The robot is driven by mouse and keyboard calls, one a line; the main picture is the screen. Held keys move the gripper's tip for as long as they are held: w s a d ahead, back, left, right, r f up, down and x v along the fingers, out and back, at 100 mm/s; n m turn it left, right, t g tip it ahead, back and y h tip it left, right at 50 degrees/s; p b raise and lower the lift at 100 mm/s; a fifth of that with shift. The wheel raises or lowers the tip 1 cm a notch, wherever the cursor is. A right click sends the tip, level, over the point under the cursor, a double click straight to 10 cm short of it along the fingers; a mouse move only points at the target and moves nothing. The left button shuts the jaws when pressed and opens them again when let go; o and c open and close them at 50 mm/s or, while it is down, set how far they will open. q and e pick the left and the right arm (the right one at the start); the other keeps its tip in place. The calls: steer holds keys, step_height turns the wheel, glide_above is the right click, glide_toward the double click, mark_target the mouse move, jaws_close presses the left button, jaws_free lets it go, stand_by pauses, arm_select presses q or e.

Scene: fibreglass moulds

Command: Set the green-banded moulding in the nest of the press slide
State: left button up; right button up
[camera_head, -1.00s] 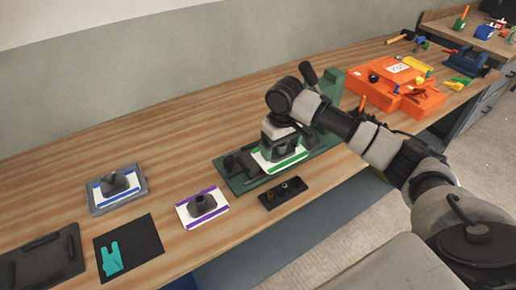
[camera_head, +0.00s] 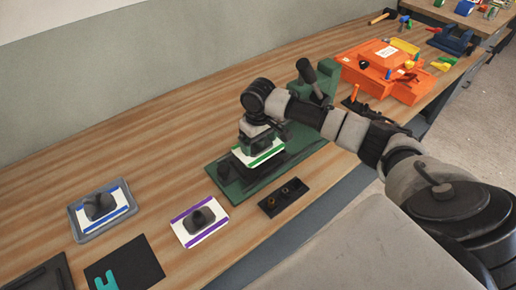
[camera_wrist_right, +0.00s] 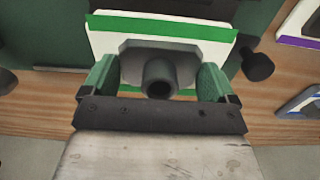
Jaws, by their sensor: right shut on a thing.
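The green-banded moulding (camera_head: 258,154) is a white plate with green bands and a grey raised block with a round boss. The right wrist view shows the plate (camera_wrist_right: 175,42) and block closely. My right gripper (camera_head: 260,137) is shut on the block, its green-padded fingers (camera_wrist_right: 157,82) on either side. The moulding is over the green press base (camera_head: 225,189); whether it touches the slide I cannot tell. The nest is hidden by the moulding and gripper. The press has a green upright (camera_head: 327,78) and a black-handled lever (camera_head: 306,71). My left gripper is out of view.
A purple-banded moulding (camera_head: 183,231) lies in front of the press. A blue-banded one sits in a grey tray (camera_head: 76,227). An orange fixture (camera_head: 400,86) is beyond the press. Open bench lies at back left.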

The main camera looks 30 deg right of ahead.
mark_target(258, 149)
step_height(258, 149, down, 4)
steer(key=shift+r, duration=0.15)
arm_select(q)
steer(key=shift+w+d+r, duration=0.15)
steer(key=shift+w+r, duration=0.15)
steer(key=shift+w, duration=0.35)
arm_select(e)
steer(key=shift+f, duration=0.2)
steer(key=shift+f, duration=0.1)
steer(key=o, duration=0.9)
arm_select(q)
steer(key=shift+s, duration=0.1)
arm_select(e)
step_height(258, 149, up, 8)
steer(key=shift+b, duration=0.3)
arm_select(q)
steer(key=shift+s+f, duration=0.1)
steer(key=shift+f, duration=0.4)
